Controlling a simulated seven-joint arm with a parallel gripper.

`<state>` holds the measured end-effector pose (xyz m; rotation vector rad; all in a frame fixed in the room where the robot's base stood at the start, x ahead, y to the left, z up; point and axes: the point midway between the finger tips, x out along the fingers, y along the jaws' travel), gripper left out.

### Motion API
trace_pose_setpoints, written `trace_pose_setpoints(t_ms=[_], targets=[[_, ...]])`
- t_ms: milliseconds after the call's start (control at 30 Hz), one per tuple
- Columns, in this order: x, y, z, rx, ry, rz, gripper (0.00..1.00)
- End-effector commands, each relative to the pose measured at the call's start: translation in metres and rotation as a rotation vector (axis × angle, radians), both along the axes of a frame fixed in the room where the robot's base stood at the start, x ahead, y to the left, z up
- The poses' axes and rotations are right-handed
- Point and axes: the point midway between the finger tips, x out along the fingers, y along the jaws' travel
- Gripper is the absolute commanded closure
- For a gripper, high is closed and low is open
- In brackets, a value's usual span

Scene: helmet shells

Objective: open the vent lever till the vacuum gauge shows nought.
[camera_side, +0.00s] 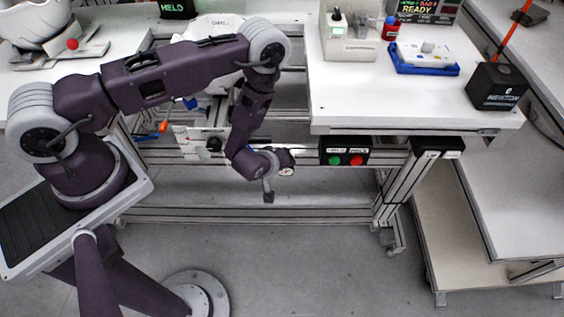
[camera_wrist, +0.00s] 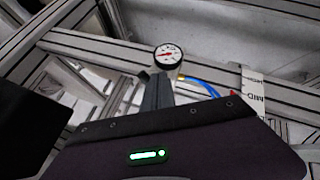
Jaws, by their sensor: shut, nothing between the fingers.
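The vacuum gauge (camera_wrist: 168,56) is a round white dial with a dark rim, set by the aluminium frame. It shows small in the side view (camera_side: 286,171), just right of my wrist. A red needle or mark shows on the dial, but the reading is too small to tell. My gripper (camera_wrist: 150,76) is shut and empty, its grey fingers just below and left of the gauge in the wrist view. In the side view my gripper (camera_side: 268,197) points down in front of the frame. I cannot clearly make out the vent lever; a small red part (camera_wrist: 235,94) shows right of the gauge.
A blue hose (camera_wrist: 203,84) runs right from beside the gauge. Frame rails (camera_side: 300,213) cross behind my gripper. A black box with green and red buttons (camera_side: 344,151) hangs to the right, under the white bench (camera_side: 360,105). The floor in front is clear.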

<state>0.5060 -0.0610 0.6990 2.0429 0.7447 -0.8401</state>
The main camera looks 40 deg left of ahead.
Motion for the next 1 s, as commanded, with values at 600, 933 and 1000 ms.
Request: trace_pose_setpoints(t_ms=[600, 933, 1000], targets=[[0.0021, -0.0030, 0.0002, 0.000, 0.001, 0.000, 1.00], [0.0052, -0.0068, 0.0004, -0.001, -0.001, 0.000, 1.00], [0.0065, -0.0084, 0.0004, -0.001, -0.002, 0.000, 1.00]])
